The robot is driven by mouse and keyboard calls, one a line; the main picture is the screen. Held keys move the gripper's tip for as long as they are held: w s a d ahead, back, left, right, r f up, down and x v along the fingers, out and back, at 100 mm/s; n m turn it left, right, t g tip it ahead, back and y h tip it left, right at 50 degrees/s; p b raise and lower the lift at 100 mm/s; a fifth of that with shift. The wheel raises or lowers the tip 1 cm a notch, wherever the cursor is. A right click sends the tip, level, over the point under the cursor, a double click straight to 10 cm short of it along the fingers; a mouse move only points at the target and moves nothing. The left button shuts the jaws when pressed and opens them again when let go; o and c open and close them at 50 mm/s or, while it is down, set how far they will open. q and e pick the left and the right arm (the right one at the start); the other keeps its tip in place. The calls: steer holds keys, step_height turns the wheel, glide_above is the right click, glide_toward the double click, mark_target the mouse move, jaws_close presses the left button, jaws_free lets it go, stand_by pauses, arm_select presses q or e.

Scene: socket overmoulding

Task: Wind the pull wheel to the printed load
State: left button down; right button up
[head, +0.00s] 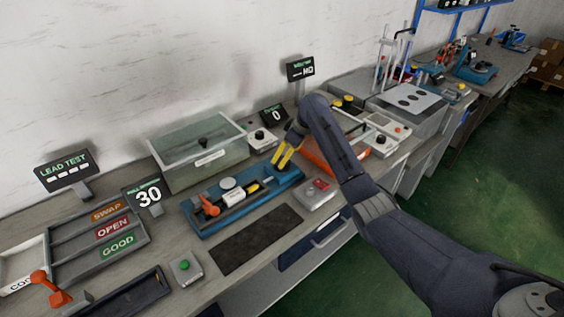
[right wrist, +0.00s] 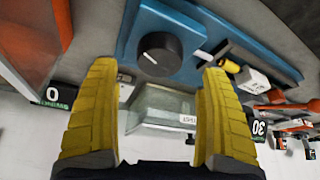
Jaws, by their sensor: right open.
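The pull wheel (right wrist: 159,55), a round black knob with a white mark, sits on the end of the blue pull-test fixture (head: 220,214). My right gripper (head: 283,159) is over that end in the head view, where the wheel is mostly hidden. In the right wrist view its yellow fingers (right wrist: 160,68) are open and empty, spread to either side of the wheel without visibly gripping it. The load card (head: 149,196) reads 30. The dark readout (head: 276,115) reads 0. My left gripper is not in view.
A clear-lidded box (head: 198,155) stands behind the fixture. An orange-edged tray (head: 322,151) lies right of the gripper. Labelled bins (head: 112,228) are at left.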

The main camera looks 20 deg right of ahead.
steer(key=shift+x, duration=2.5)
steer(key=c, duration=1.3)
